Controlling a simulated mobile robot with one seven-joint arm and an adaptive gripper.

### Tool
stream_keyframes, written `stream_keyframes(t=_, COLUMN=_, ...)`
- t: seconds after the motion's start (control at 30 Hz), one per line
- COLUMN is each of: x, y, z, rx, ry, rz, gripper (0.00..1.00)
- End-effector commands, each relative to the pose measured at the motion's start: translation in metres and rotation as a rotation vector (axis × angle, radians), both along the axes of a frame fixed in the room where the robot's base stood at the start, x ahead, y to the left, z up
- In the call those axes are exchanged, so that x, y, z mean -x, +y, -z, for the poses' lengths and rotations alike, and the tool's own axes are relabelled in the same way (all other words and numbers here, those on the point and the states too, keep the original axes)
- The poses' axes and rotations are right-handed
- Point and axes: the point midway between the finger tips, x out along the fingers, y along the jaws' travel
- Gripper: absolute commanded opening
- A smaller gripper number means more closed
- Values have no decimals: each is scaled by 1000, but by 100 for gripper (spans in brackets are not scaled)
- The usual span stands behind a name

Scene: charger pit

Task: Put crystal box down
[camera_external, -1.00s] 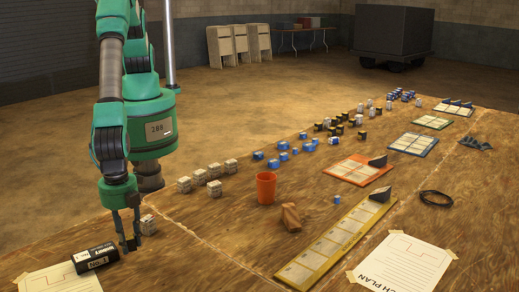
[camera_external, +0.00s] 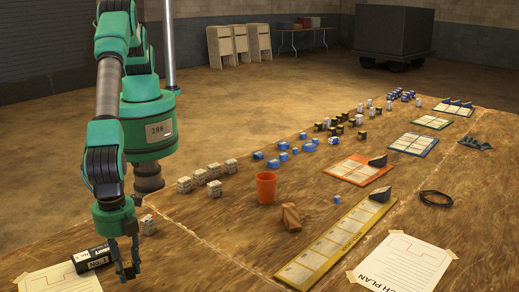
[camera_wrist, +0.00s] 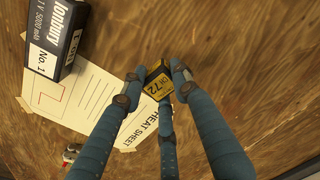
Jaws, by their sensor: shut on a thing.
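The crystal box (camera_wrist: 156,84) is a small black and yellow block with "72" on its face, in the wrist view. My gripper (camera_wrist: 158,76) is shut on it, with blue fingers around its sides. In the external view my gripper (camera_external: 127,272) is low at the front left, over the wooden table just right of the black battery. The box is too small and dark to make out clearly there. Whether it touches the table is not clear.
Pale boxes (camera_external: 184,185), an orange cup (camera_external: 266,187) and a yellow tray (camera_external: 335,245) stand farther right. Bare wood lies right of my gripper.

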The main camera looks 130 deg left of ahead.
Motion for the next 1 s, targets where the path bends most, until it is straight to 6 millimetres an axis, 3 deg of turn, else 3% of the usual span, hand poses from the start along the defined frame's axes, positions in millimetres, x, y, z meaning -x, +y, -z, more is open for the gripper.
stream_keyframes(t=0.33, x=0, y=0, z=2, rx=0, ry=1, rz=0, gripper=11)
stream_keyframes(t=0.7, x=0, y=0, z=33, rx=0, ry=0, rz=0, gripper=11)
stream_keyframes(t=1.0, x=0, y=0, z=35, rx=0, ry=0, rz=0, gripper=11)
